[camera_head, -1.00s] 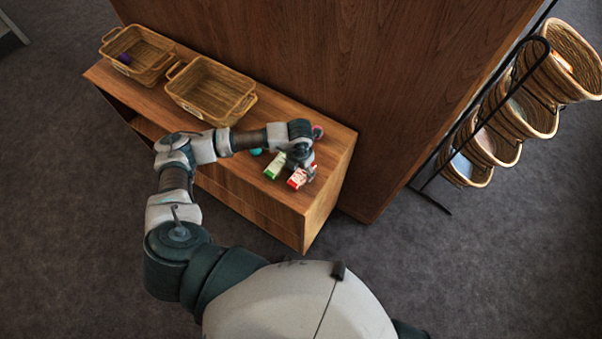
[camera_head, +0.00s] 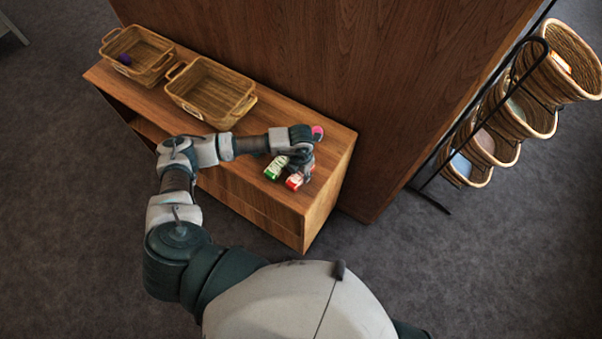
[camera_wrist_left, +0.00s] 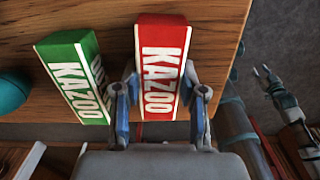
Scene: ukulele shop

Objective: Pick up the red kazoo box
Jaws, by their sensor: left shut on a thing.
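The red kazoo box (camera_wrist_left: 162,65) is red and white with KAZOO lettering. It stands between the two fingers of my left gripper (camera_wrist_left: 162,110) in the left wrist view, with a finger against each side. My left gripper (camera_head: 303,174) is shut on it at the right end of the wooden cabinet. In the head view the red box (camera_head: 294,182) is partly hidden by the gripper. I cannot tell whether it is clear of the cabinet top. My right gripper is not clearly seen in the head view; an open metal gripper (camera_wrist_left: 275,88) shows at the right of the wrist view.
A green kazoo box (camera_head: 275,168) stands close on the left. A teal round thing (camera_wrist_left: 12,90) is beyond it, and a pink one (camera_head: 317,132) is behind my gripper. Two wicker baskets (camera_head: 211,91) (camera_head: 137,52) sit farther left on the cabinet top (camera_head: 262,112). A wooden panel (camera_head: 300,50) rises behind.

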